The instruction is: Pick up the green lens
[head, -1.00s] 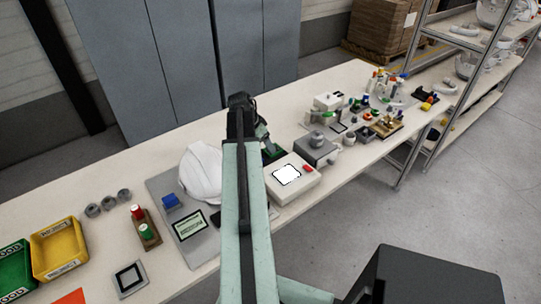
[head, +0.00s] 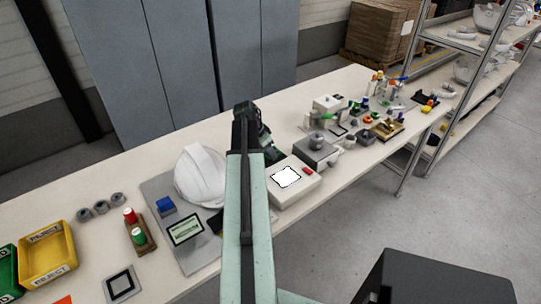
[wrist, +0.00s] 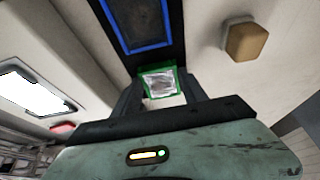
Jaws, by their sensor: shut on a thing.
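The green lens (wrist: 148,72) shows in the wrist view as a green-edged square with a pale, shiny middle. It sits between the two fingers of my gripper (wrist: 160,92), which is shut on it. In the head view my gripper (head: 268,146) is mostly hidden behind my arm, beside the white box with the bright screen. A bit of green shows there, but I cannot tell whether it is the lens.
A blue-edged black frame (wrist: 138,22) and a tan block (wrist: 247,42) lie near my gripper. A white helmet shell (head: 200,175), a screen box (head: 293,183) and a grey machine (head: 317,150) stand close by. A yellow reject bin (head: 47,252) is at left.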

